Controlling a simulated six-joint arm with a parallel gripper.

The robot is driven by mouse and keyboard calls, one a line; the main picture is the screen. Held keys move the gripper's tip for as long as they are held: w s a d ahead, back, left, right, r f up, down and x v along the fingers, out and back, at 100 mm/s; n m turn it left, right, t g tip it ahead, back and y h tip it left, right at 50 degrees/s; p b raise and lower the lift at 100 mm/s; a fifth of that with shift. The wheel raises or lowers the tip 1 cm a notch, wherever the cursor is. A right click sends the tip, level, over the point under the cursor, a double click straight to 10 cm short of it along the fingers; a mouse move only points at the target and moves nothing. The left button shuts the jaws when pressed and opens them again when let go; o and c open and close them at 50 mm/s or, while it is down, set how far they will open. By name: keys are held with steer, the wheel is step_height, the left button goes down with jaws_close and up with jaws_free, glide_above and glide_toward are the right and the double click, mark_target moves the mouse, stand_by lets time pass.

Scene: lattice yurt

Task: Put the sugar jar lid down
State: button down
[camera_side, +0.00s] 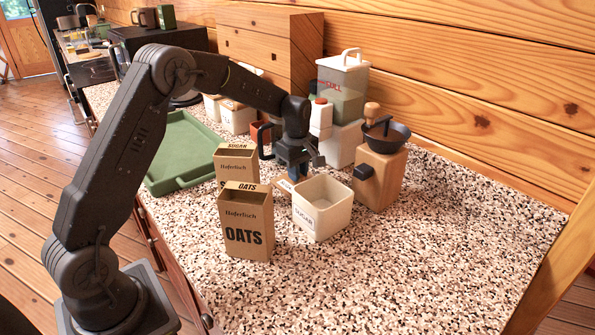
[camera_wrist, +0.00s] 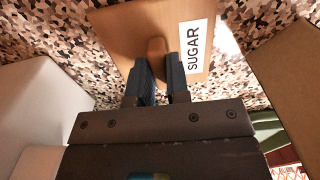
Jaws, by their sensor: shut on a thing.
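The sugar jar lid (camera_wrist: 118,38) is a flat tan square with a white SUGAR label and a small brown knob. My gripper (camera_wrist: 158,66) is shut on that knob in the wrist view. In the side view my gripper (camera_side: 296,174) points down just behind the open white sugar jar (camera_side: 322,208). Only a small edge of the lid (camera_side: 284,185) shows there, low over the counter between jar and boxes. I cannot tell whether it touches the counter. The jar's wall (camera_wrist: 40,105) is at left in the wrist view.
A SUGAR box (camera_side: 236,163) and an OATS box (camera_side: 246,222) stand left of the jar. A wooden coffee grinder (camera_side: 380,178) stands at its right. A green tray (camera_side: 182,150) lies at the left. The speckled counter (camera_side: 430,260) is clear at front right.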

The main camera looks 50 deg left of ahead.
steer(key=shift+f, duration=0.15)
steer(key=c, duration=1.1)
jaws_free()
step_height(320, 180, up, 12)
steer(key=f, duration=0.1)
steer(key=s+d+r+m+t, duration=0.1)
steer(key=s+d+r+m, duration=0.3)
steer(key=s+r, duration=0.15)
steer(key=s+d+r+m+t, duration=0.1)
steer(key=s+d+m, duration=0.1)
steer(key=s, duration=0.3)
steer(key=s+d+r+m+t, duration=0.1)
steer(key=s+d+m, duration=0.1)
steer(key=s+m, duration=0.2)
steer(key=s+d+r+m+t, duration=0.1)
steer(key=s+d+m, duration=0.2)
steer(key=s, duration=0.4)
steer(key=shift+s+r, duration=0.3)
steer(key=s+d+f+m+t, duration=0.1)
steer(key=s+d+f+m, duration=0.1)
steer(key=s+m, duration=0.3)
steer(key=s+f, duration=0.1)
steer(key=s, duration=0.1)
steer(key=shift+s+f+t, duration=0.3)
steer(key=shift+f, duration=0.05)
